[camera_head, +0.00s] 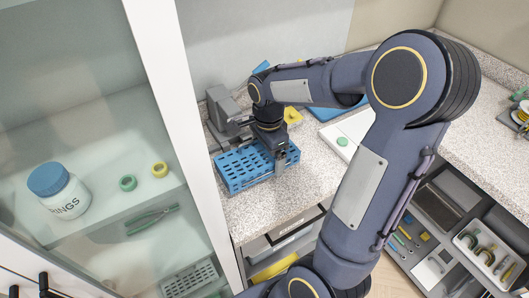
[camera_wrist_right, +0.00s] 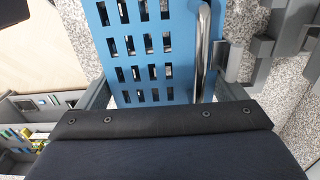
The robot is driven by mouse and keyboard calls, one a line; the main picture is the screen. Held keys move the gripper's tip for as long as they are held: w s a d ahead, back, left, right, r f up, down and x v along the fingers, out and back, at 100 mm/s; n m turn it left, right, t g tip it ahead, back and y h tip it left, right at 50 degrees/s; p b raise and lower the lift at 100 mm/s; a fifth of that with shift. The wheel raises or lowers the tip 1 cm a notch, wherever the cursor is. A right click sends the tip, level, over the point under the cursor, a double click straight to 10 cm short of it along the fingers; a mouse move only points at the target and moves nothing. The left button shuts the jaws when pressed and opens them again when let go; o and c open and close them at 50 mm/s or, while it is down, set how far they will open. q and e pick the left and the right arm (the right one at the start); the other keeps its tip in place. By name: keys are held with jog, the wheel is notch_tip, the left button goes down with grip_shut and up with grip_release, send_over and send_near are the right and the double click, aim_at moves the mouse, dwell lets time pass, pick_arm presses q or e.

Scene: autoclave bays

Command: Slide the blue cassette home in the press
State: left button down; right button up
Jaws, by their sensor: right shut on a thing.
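The blue cassette (camera_head: 243,171) is a flat perforated basket on the speckled counter, near its front edge. In the right wrist view the blue cassette (camera_wrist_right: 140,50) fills the middle, with a shiny metal bar along its right side. My right gripper (camera_head: 281,158) is shut on the cassette at its right end in the head view; its fingers show at both sides in the wrist view. The grey press (camera_head: 222,108) stands just behind the cassette. My arm and gripper cover part of both, so I cannot tell how far the cassette sits in the press. My left gripper is not in view.
A glass-fronted cabinet (camera_head: 180,90) stands close on the left, with a blue-lidded jar (camera_head: 62,192) inside. A white board (camera_head: 347,137) and a yellow item (camera_head: 293,116) lie behind my arm. Open drawers (camera_head: 440,235) with tools are below right.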

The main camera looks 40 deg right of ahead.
jog(key=shift+f+b, duration=2.2)
jog(key=shift+f, duration=0.65)
jog(key=o, duration=0.9)
jog(key=shift+c, duration=0.2)
jog(key=shift+r, duration=0.1)
notch_tip(320, 180, up, 8)
jog(key=shift+f, duration=0.15)
